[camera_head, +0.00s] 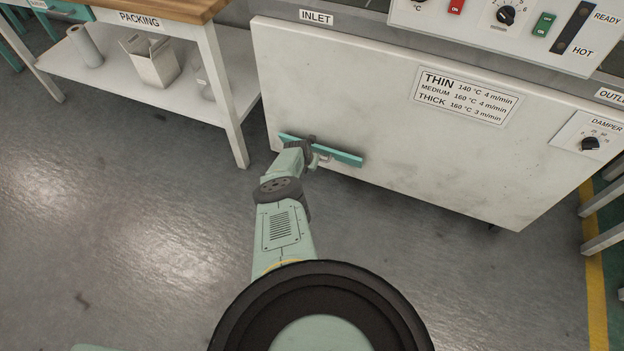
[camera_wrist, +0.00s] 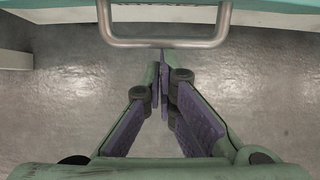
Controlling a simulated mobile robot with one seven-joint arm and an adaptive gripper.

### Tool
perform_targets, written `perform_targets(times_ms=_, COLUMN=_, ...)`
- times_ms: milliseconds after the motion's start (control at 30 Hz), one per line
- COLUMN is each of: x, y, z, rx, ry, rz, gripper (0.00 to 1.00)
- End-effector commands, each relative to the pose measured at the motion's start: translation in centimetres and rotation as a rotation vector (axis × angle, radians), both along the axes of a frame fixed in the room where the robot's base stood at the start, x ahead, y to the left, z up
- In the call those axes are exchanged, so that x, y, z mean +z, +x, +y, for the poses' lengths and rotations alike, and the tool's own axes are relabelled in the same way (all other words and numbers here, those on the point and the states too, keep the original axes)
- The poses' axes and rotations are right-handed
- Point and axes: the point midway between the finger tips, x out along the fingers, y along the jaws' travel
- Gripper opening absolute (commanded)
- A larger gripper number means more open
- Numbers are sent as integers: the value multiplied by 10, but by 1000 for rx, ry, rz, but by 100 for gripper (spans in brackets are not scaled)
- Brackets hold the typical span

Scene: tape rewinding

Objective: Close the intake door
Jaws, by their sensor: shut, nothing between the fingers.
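A teal panel (camera_head: 345,158), which looks like the intake door, shows as a narrow strip low on the left of the white machine front. I cannot tell how far it stands open. In the wrist view its teal edge (camera_wrist: 270,4) runs along the top, with a grey metal bar handle (camera_wrist: 165,43) below it. My gripper (camera_wrist: 163,85) is shut and empty, its fingertips just short of the handle in the picture, with no clear contact. In the head view my wrist hides part of the panel, and the fingers are hard to make out.
The white machine front (camera_head: 390,120) carries a settings label (camera_head: 465,95) and a damper dial (camera_head: 590,143). A packing table (camera_head: 210,60) stands at the left, with a carton (camera_head: 150,62) on its lower shelf. The grey floor (camera_head: 130,200) before the machine is clear.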

Motion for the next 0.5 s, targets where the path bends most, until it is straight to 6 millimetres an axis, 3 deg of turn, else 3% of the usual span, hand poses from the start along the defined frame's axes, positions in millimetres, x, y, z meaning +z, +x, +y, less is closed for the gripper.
perform_targets(times_ms=500, x=28, y=26, z=-9, rx=1, ry=0, rz=0, gripper=0)
